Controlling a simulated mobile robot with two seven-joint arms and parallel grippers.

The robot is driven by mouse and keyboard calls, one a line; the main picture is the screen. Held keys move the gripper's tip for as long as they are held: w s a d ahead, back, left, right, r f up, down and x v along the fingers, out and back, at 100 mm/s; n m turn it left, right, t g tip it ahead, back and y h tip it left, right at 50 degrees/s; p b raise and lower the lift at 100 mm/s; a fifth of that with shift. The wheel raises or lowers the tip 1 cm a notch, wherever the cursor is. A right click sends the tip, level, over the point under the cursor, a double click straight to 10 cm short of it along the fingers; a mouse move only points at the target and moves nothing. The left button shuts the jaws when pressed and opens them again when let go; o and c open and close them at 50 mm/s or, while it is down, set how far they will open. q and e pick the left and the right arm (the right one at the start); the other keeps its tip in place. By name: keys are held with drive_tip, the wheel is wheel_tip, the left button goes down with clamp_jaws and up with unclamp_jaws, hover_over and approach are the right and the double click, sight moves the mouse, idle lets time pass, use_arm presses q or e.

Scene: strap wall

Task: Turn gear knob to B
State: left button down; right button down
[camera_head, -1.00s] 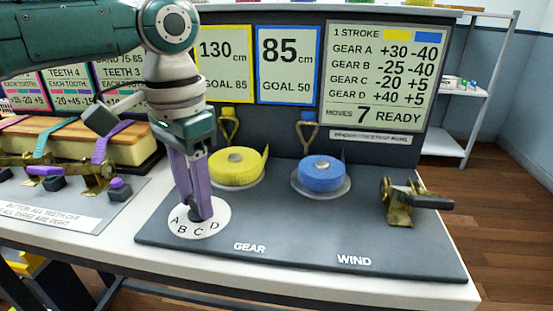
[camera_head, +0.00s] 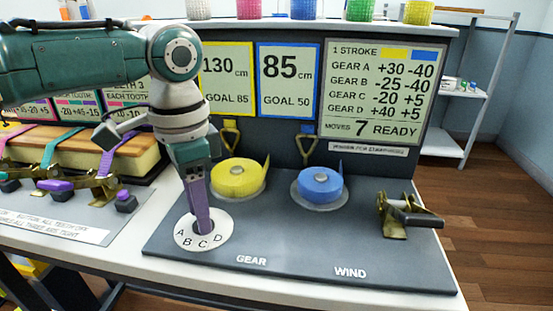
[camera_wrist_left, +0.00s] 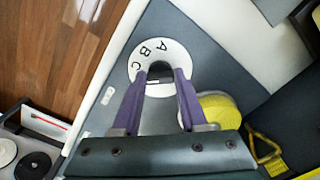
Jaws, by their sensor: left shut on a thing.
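The gear dial is a white disc (camera_head: 186,243) lettered A, B, C, D on the dark panel, above the GEAR label. My left gripper (camera_head: 204,230) points down at its centre, with purple fingers shut on the gear knob. In the head view the fingers cover the knob. In the left wrist view the dark knob (camera_wrist_left: 160,73) sits between the fingertips, with A, B and C showing on the disc (camera_wrist_left: 149,47) and D hidden. I cannot tell which letter the knob points at. My right gripper is not in view.
A yellow strap roll (camera_head: 238,178) and a blue strap roll (camera_head: 319,186) stand behind the dial. A brass winder (camera_head: 405,215) is at the right. The sign board (camera_head: 380,90) reads "MOVES 7 READY". Buckles with straps (camera_head: 95,175) are at the left.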

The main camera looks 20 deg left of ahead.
use_arm(q)
drive_tip(key=m+p, duration=0.1)
drive_tip(key=m, duration=0.1)
drive_tip(key=shift+r+m, duration=0.15)
drive_tip(key=shift+m, duration=0.25)
drive_tip(key=m+p, duration=0.1)
drive_tip(key=m, duration=0.1)
drive_tip(key=shift+m, duration=0.4)
drive_tip(key=m, duration=0.3)
drive_tip(key=shift+w+m, duration=0.1)
drive_tip(key=shift+m, duration=1.5)
drive_tip(key=shift+c, duration=2.2)
unclamp_jaws()
wheel_tip(320, 180, up, 10)
drive_tip(key=p, duration=0.2)
